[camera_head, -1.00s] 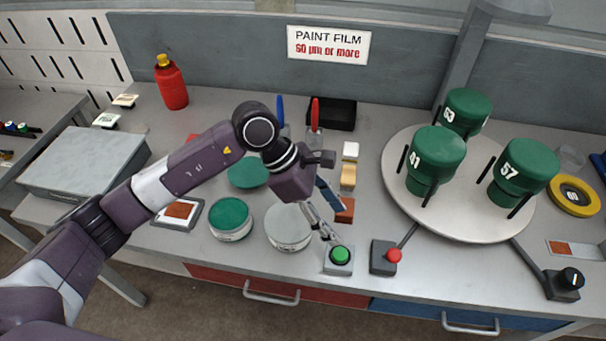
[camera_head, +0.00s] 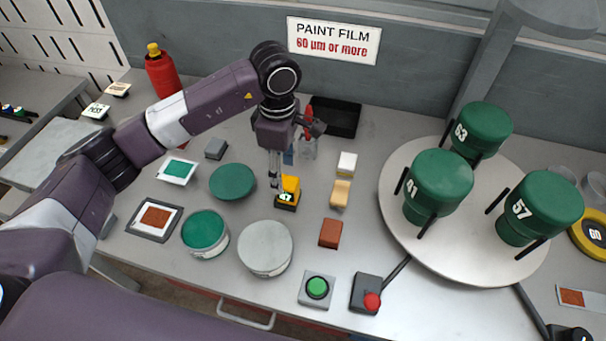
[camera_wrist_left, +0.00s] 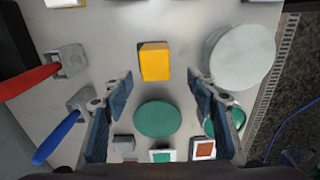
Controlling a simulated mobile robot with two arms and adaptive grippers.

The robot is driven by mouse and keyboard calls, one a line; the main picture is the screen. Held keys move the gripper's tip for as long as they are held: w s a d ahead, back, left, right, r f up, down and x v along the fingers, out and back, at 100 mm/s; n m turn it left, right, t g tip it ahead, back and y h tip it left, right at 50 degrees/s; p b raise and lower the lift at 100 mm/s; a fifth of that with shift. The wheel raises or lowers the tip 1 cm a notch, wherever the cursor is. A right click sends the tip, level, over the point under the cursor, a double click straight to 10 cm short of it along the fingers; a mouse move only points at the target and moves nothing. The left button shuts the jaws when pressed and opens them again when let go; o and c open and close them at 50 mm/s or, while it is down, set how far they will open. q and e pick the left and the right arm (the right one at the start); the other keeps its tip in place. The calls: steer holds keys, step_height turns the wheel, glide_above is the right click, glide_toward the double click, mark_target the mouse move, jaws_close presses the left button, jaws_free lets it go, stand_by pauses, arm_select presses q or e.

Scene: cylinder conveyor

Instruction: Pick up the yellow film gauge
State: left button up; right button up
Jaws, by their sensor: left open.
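The yellow film gauge (camera_head: 290,188) stands on the grey bench, a small yellow block with a dark lower part and a small display. In the left wrist view the gauge (camera_wrist_left: 154,62) lies ahead of the fingertips, roughly midway between them. My left gripper (camera_head: 276,183) points down, close beside the gauge in the head view, partly in front of it. In the left wrist view its fingers (camera_wrist_left: 160,90) are wide apart with nothing held between them. My right gripper is not in view.
A green lid (camera_head: 232,181), a green paint tin (camera_head: 205,232) and a grey-lidded tin (camera_head: 265,247) stand nearby. A red-brown block (camera_head: 330,233) and a tan block (camera_head: 340,194) are to the right. A turntable (camera_head: 400,240) carries green cylinders. A black tray (camera_head: 336,116) is behind.

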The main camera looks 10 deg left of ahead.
mark_target(286, 183)
arm_select(q)
steer(key=shift+w+d+f, duration=0.15)
steer(key=shift+w+f, duration=0.05)
steer(key=shift+w, duration=0.15)
steer(key=shift+d+f, duration=0.1)
steer(key=shift+f, duration=0.25)
steer(key=f+p, duration=0.3)
steer(key=shift+s+f, duration=0.15)
steer(key=shift+s, duration=0.15)
steer(key=shift+w+d+f+p, duration=0.1)
steer(key=shift+w+f+p, duration=0.1)
steer(key=shift+f, duration=0.45)
steer(key=shift+w+d+f+p, duration=0.1)
steer(key=shift+f+p, duration=0.1)
steer(key=shift+f, duration=0.4)
steer(key=shift+a+f, duration=0.1)
steer(key=shift+f, duration=0.3)
steer(key=c, duration=1.4)
steer(key=shift+c, duration=0.2)
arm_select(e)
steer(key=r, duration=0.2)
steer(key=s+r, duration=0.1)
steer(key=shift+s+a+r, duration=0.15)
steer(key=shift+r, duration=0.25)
arm_select(q)
steer(key=shift+r, duration=0.1)
